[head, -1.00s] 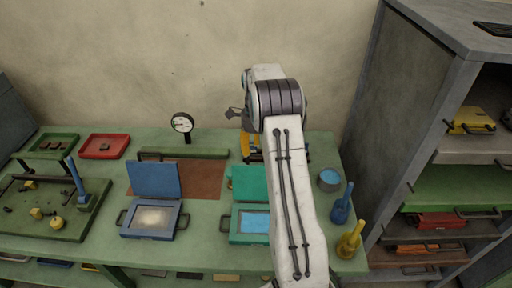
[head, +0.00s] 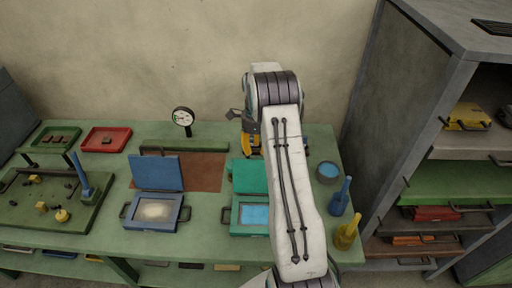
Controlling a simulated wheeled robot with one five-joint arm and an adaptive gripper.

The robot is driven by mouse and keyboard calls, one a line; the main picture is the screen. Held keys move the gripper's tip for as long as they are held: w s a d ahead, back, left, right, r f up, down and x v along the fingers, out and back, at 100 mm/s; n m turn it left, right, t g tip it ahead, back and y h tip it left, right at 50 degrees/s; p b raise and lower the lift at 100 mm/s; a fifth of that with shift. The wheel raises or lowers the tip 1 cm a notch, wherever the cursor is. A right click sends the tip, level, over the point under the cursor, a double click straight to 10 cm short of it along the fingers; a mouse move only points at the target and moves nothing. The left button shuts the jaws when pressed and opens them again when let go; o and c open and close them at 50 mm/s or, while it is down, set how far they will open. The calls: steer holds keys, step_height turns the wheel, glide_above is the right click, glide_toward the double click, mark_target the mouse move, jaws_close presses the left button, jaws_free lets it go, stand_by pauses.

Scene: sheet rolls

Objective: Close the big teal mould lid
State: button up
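The teal mould (head: 235,217) stands on the green bench, partly behind my arm. Its base has a side handle and a light blue sheet or fill inside. Its teal lid (head: 249,177) stands raised at the back of the base, open. My arm covers the right part of the mould. Only a dark piece and yellow-black parts show at the arm's left edge, above and behind the lid.
A blue mould (head: 152,222) with its lid raised stands to the left. A dial gauge (head: 183,117) and a red tray (head: 105,139) are farther back. Blue (head: 340,198) and yellow (head: 346,235) bottle-like items stand at the bench's right edge, beside a grey shelf cabinet (head: 425,95).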

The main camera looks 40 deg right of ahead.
jaws_close()
steer(key=shift+s+f, duration=0.1)
steer(key=shift+s, duration=0.05)
